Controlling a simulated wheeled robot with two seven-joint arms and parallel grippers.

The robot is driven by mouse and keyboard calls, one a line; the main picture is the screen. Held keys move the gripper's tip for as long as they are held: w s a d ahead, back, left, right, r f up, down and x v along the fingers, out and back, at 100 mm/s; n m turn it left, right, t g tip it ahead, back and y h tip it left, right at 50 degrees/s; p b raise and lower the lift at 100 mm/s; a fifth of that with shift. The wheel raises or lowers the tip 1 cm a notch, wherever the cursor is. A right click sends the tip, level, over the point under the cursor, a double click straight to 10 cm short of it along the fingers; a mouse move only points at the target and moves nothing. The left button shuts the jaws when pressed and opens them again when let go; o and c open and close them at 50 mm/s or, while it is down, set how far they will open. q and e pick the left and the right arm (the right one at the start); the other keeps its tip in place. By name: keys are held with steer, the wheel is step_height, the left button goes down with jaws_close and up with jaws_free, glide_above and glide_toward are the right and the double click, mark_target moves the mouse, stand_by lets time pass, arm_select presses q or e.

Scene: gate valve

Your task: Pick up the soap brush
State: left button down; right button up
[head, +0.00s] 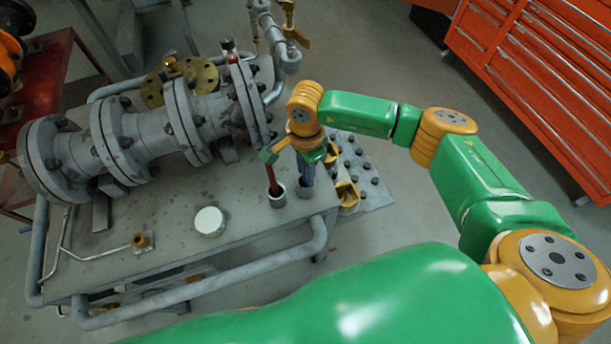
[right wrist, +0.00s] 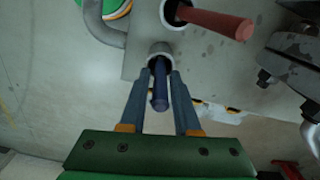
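Two handled tools stand in small grey cups at the right front corner of the grey bench. One has a red handle (head: 271,178), which also shows in the right wrist view (right wrist: 215,20). The other has a dark blue handle (right wrist: 160,90) in its cup (right wrist: 160,50). I cannot tell which is the soap brush, as the lower ends are hidden in the cups. My right gripper (head: 306,180) points down over the blue handle's cup. In the right wrist view its fingers (right wrist: 160,74) straddle the blue handle with narrow gaps, apparently open. My left gripper is out of view.
A large grey flanged gate valve (head: 130,135) fills the back of the bench (head: 170,225). A white round lid (head: 209,222) lies on the bench front. A pipe rail (head: 210,285) runs along the front edge. Red tool cabinets (head: 540,75) stand at the back right.

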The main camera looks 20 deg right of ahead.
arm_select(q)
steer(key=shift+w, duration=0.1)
arm_select(e)
jaws_close()
